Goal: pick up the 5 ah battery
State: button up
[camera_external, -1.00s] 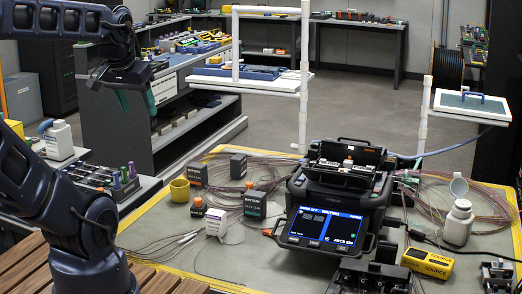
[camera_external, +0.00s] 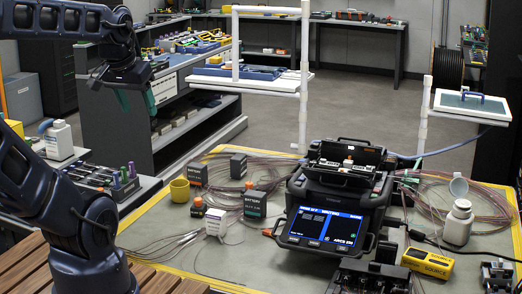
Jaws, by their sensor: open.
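Several dark grey box-shaped batteries stand on the workbench. One battery (camera_external: 255,205) is nearest the splicer, another battery (camera_external: 197,174) is behind the white box, and a third dark block (camera_external: 238,166) is at the back. Their printed labels are too small to tell which is the 5 Ah one. My gripper (camera_external: 136,103) is at the upper left, pointing down with green-tipped fingers apart and nothing between them. It is high up and to the left of the batteries, touching none of them.
A fusion splicer (camera_external: 327,225) with a lit screen stands right of the batteries. A yellow mug (camera_external: 180,190), a small white box (camera_external: 215,223) and loose fibre coils (camera_external: 275,172) lie around them. A white bottle (camera_external: 458,222) and yellow source box (camera_external: 427,263) are farther right.

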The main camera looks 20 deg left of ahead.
jog(key=shift+o, duration=0.4)
jog(key=m+g, duration=0.5)
jog(key=m, duration=1.3)
send_over(197, 165)
notch_tip(197, 165, down, 28)
jog(key=shift+r, duration=0.2)
jog(key=shift+w+f, duration=0.2)
jog(key=shift+f, duration=0.3)
notch_tip(197, 165, down, 10)
jog(key=shift+a+f, duration=0.1)
jog(key=shift+f, duration=0.15)
jog(key=c, duration=1.3)
